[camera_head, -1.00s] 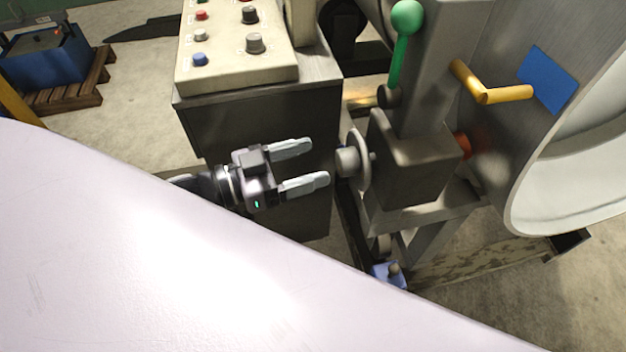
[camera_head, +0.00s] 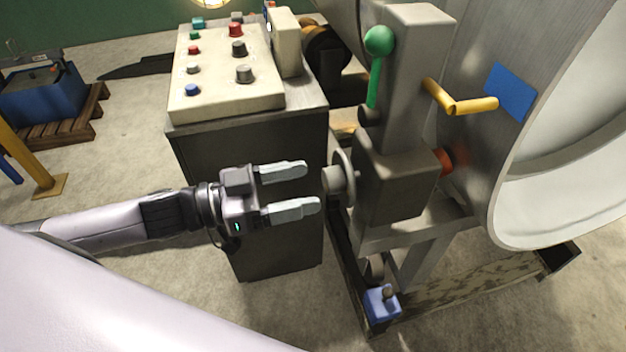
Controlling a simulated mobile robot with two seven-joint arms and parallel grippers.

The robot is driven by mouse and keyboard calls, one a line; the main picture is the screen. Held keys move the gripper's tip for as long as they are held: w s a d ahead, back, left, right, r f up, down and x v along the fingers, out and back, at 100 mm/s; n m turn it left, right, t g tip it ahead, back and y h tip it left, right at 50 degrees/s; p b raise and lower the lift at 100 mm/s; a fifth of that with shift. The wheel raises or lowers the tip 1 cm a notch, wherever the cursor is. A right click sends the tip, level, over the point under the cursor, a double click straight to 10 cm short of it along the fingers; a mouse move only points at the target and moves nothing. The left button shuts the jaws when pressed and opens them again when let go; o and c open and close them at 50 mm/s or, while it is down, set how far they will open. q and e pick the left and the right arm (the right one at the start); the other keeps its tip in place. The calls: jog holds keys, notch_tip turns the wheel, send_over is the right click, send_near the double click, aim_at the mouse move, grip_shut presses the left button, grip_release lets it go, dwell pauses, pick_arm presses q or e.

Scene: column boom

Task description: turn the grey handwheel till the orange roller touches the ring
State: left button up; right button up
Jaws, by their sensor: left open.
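The grey handwheel (camera_head: 344,178) is seen nearly edge-on, with a round hub facing left. It sits on the left side of a grey gearbox block (camera_head: 400,185). The orange roller (camera_head: 446,160) shows partly at the right of the block, beside the large ring (camera_head: 470,120); I cannot tell whether they touch. My left gripper (camera_head: 292,190) is open and empty. Its two fingers point right toward the hub, with a small gap between fingertips and wheel. My right gripper is not in view.
A control desk (camera_head: 225,105) with several knobs stands behind my left gripper. A green-knobbed lever (camera_head: 378,60) and a yellow handle (camera_head: 460,103) stick out above the handwheel. A blue box (camera_head: 381,303) sits low on the frame.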

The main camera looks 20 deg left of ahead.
aim_at(324, 182)
pick_arm(q)
jog(key=shift+x, duration=1.5)
jog(key=c, duration=1.1)
